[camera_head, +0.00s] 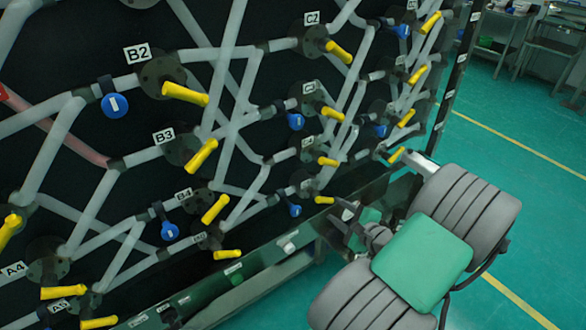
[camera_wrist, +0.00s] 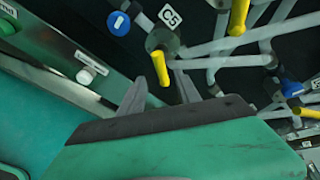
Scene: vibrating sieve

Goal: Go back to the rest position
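My gripper (camera_head: 352,222) is at the lower right of the pipe panel in the head view, close to its lower edge. In the wrist view its grey fingers (camera_wrist: 174,88) stand apart with a gap between them. A yellow valve handle (camera_wrist: 182,72) by the label C5 shows at that gap. I cannot tell whether the fingers touch it. No object shows held. In the head view a yellow handle (camera_head: 324,200) is just left of the gripper.
The black panel carries grey pipes, several yellow handles (camera_head: 186,94) and blue valves (camera_head: 115,105). A green lower ledge (camera_head: 240,270) runs along its base. The green floor (camera_head: 530,200) to the right is open. Benches (camera_head: 550,45) stand at the far right.

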